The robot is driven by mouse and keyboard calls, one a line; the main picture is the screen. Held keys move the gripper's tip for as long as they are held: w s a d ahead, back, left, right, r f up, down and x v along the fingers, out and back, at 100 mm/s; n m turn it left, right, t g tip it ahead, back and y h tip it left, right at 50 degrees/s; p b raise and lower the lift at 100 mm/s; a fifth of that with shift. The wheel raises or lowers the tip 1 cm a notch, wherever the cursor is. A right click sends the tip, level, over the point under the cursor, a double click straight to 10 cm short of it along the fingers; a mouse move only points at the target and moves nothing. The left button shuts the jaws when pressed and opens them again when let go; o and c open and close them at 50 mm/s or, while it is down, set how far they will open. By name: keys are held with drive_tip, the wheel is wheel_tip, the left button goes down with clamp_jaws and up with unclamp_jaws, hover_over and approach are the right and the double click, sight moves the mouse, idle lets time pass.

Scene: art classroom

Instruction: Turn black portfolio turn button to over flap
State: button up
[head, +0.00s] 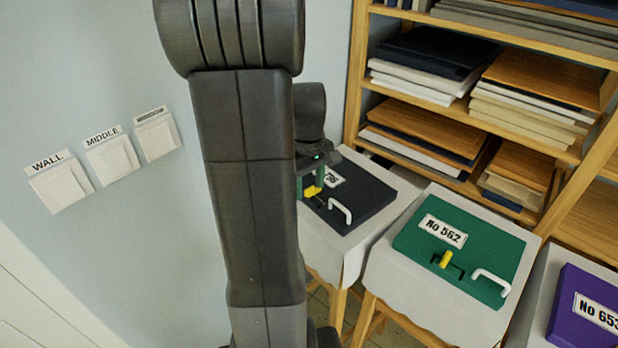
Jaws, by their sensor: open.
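The black portfolio (372,195) lies on a cloth-covered stand behind my arm, left of the green portfolio. It has a white label, partly hidden by my gripper, and a white handle (340,211) at its near edge. Its yellow turn button (312,191) shows just below my gripper. My gripper (311,184) is over the left part of the black portfolio, with its greenish fingers apart and pointing down at the button. My arm hides the portfolio's left side. I cannot tell whether the fingers touch the button.
A green portfolio (500,255) marked No 562 has its own yellow button (446,259). A purple portfolio (572,290) is at the right edge. A wooden shelf (572,205) with stacked boards stands behind. Three labelled switches (112,160) are on the left wall.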

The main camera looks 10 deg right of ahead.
sight(308, 193)
wheel_tip(308, 193, up, 14)
idle(0.4)
drive_tip(key=shift+w+a+f, duration=0.1)
drive_tip(key=shift+f, duration=0.05)
wheel_tip(308, 193, down, 14)
drive_tip(key=shift+r, duration=0.1)
idle(0.5)
drive_tip(key=shift+r, duration=0.1)
